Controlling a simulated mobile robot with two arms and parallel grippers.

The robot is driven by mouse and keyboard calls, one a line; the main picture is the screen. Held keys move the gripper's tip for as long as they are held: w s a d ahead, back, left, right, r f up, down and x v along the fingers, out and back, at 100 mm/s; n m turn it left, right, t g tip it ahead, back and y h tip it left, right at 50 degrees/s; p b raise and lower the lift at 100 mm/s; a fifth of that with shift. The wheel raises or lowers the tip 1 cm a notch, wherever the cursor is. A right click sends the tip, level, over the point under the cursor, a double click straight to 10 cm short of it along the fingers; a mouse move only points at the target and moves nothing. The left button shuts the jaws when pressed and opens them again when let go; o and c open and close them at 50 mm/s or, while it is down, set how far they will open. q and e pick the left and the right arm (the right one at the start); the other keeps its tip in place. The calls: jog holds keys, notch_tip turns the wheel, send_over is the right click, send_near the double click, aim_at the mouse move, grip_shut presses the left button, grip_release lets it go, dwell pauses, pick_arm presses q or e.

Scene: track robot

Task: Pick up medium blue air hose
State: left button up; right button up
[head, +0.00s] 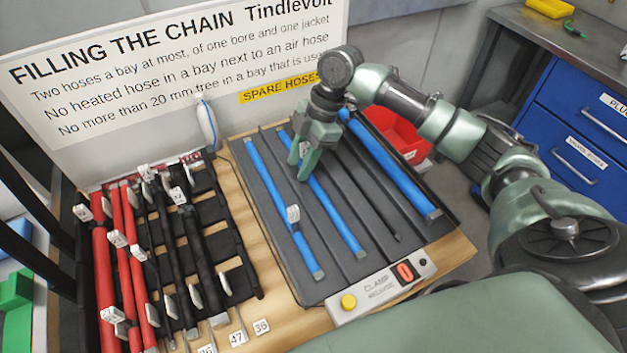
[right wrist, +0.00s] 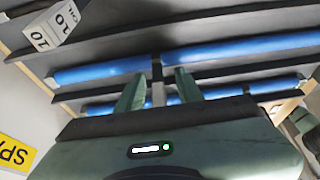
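Three blue hoses lie lengthwise on the dark ribbed tray (head: 262,200): a left one (head: 270,182), a middle one (head: 335,220) and a thicker right one (head: 395,172). I cannot tell surely which is the medium one. My right gripper (head: 299,168) is over the far half of the middle hose, partly hiding it. In the right wrist view its two fingers (right wrist: 156,84) stand apart with no hose visibly clamped. Blue hoses (right wrist: 240,50) cross beyond and behind the fingers; contact cannot be told. My left gripper is not in view.
A thin black hose (head: 365,195) lies between the middle and right hoses. A white tag (head: 293,214) stands by the left hose. A clamp box (head: 380,285) is at the tray's near edge. Left is a black rack (head: 215,210) with red hoses (head: 102,260). A red bin (head: 398,135) sits behind.

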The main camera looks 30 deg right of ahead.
grip_shut()
dwell(1.4)
